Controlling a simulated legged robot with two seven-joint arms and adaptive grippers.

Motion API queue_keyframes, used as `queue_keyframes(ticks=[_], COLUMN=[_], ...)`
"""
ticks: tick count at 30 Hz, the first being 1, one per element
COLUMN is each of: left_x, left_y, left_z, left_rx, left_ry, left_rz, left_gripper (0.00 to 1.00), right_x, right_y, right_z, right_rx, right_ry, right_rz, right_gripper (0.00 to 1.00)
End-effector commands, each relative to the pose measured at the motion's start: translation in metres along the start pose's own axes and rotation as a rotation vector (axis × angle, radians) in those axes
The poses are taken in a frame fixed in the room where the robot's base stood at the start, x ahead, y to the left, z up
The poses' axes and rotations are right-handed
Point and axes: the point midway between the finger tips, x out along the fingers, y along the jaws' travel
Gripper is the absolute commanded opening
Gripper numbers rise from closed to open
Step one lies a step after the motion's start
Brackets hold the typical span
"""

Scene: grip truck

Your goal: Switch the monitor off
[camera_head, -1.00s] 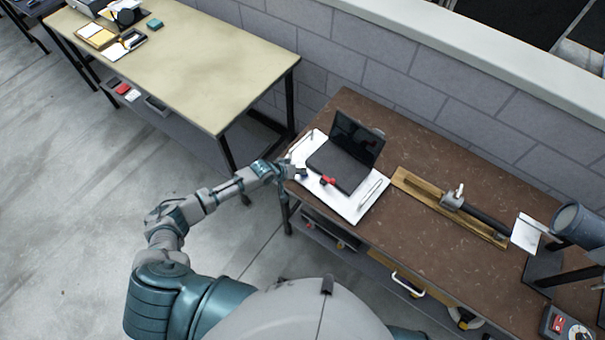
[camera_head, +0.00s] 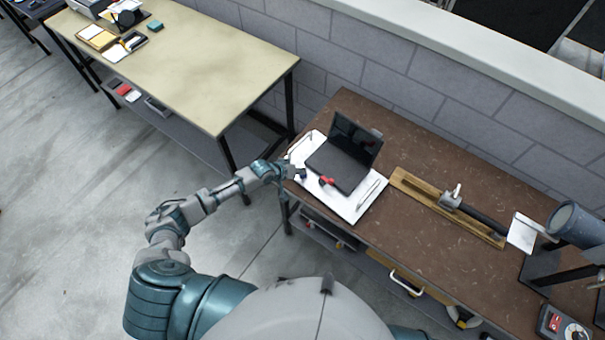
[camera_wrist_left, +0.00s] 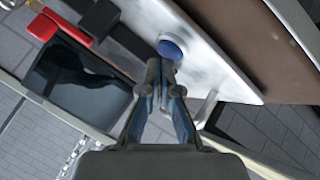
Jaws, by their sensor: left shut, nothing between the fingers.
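The monitor is a black device with a raised dark screen (camera_head: 356,138) and a flat black base (camera_head: 338,168). It stands on a white board (camera_head: 352,208) on the brown table. A red part (camera_head: 327,181) is at the base's front edge. My left gripper (camera_head: 300,173) is at the board's left side, left of the base. In the left wrist view the left gripper (camera_wrist_left: 161,68) is shut and empty, its tips close to a round blue button (camera_wrist_left: 172,47) on the white board; I cannot tell whether they touch. My right gripper is not in view.
A wooden rail (camera_head: 425,194) with a grey clamp lies right of the board on the brown table (camera_head: 390,243). A grey cylinder on a stand (camera_head: 577,225) is at far right. A beige table (camera_head: 215,75) stands at upper left. A block wall runs behind.

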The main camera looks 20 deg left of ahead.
Motion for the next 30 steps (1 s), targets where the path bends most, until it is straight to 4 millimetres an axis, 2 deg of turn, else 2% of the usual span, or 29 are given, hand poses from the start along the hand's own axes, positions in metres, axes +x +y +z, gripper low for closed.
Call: queue_keyframes(ticks=[6,15,30], left_x=[-0.018,-0.040,-0.040], left_y=[0.014,0.029,0.029], left_z=[-0.013,-0.030,-0.030], left_rx=[-0.001,0.000,0.000], left_ry=[0.001,0.001,0.001], left_rz=[0.000,0.001,0.001], left_gripper=[0.00,0.00,0.00], right_x=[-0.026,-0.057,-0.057], right_y=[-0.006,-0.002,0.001], right_z=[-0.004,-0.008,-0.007], right_rx=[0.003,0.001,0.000], right_ry=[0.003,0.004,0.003], right_rz=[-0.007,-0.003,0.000], right_gripper=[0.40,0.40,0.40])
